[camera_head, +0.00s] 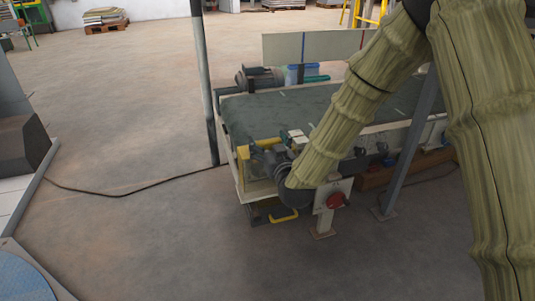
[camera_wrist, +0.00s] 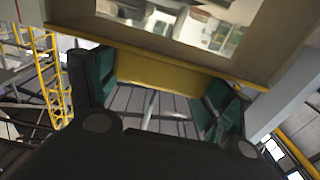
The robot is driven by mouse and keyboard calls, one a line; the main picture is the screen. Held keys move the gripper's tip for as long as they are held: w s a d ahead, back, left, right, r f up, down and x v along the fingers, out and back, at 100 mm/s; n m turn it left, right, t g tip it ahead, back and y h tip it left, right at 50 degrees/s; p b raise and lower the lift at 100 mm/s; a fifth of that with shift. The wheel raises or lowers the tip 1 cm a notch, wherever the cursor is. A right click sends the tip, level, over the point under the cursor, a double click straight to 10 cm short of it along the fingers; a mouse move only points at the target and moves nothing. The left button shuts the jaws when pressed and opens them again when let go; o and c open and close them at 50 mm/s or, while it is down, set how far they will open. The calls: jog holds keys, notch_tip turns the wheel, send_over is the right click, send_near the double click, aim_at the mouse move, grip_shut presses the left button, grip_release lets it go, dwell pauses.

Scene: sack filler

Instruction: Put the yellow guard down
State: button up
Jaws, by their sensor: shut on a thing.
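The yellow guard (camera_wrist: 165,74) spans between the green finger pads of my gripper (camera_wrist: 155,92) in the wrist view. My gripper is shut on it. In the head view my gripper (camera_head: 266,160) is at the near left end of the conveyor (camera_head: 300,110), low beside its frame. Yellow parts of the guard (camera_head: 243,162) show just left of the fingers, close to the conveyor's end. My gripper and wrist hide the rest of the guard, and I cannot tell whether it touches the frame.
A post with a red button (camera_head: 336,200) stands just right of my wrist. A yellow-edged item (camera_head: 284,215) is low under the conveyor's end. A grey upright (camera_head: 205,90) stands at the conveyor's left, and a black cable (camera_head: 120,193) crosses the otherwise open floor.

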jog(key=shift+w, duration=0.4)
jog(key=shift+w+f+b, duration=0.25)
jog(key=shift+w+b, duration=0.05)
jog(key=shift+b, duration=0.05)
jog(key=shift+f+b, duration=0.9)
jog(key=shift+f, duration=0.75)
jog(key=o, duration=1.3)
